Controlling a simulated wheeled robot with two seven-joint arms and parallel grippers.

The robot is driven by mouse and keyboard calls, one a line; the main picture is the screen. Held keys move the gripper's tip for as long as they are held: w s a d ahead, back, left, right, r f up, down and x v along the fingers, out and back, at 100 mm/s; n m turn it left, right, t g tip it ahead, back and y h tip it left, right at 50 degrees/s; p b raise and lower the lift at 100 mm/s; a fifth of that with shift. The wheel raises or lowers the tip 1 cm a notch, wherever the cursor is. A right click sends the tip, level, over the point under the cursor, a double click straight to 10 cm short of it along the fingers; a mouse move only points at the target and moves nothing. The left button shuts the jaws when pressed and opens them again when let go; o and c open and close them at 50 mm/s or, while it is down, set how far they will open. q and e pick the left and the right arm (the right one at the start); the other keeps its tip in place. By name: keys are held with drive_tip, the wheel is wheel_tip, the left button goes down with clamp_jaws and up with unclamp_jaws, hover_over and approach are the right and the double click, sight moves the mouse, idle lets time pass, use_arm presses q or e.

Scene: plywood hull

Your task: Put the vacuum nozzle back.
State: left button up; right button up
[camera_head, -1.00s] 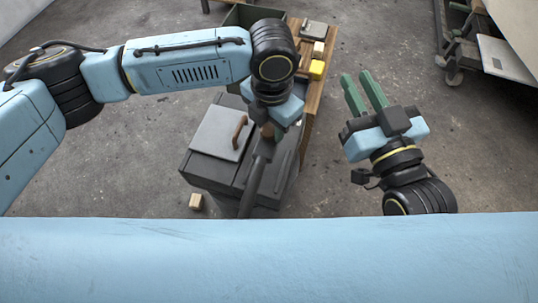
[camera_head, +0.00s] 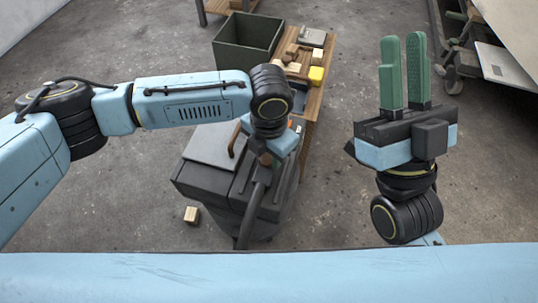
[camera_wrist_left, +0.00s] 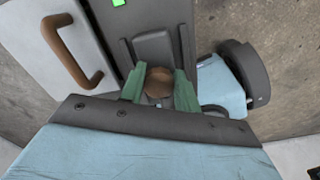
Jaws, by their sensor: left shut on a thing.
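The vacuum (camera_head: 205,172) is a dark grey cabinet with a lighter lid and brown handle, low in the middle of the head view. My left gripper (camera_head: 266,150) is over its right part, with its fingertips largely hidden by my wrist. In the left wrist view its green fingers (camera_wrist_left: 159,88) are shut on the nozzle's round brown end (camera_wrist_left: 158,83). The dark nozzle tube (camera_head: 252,205) slants down below the gripper in the head view; whether it touches the vacuum I cannot tell. My right gripper (camera_head: 404,62) is empty, its green fingers apart and pointing up.
Open concrete floor lies between the bench and my right gripper.

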use_arm(q)
drive_tip(key=shift+f, duration=0.1)
drive_tip(key=shift+f, duration=0.1)
drive_tip(key=o, duration=0.9)
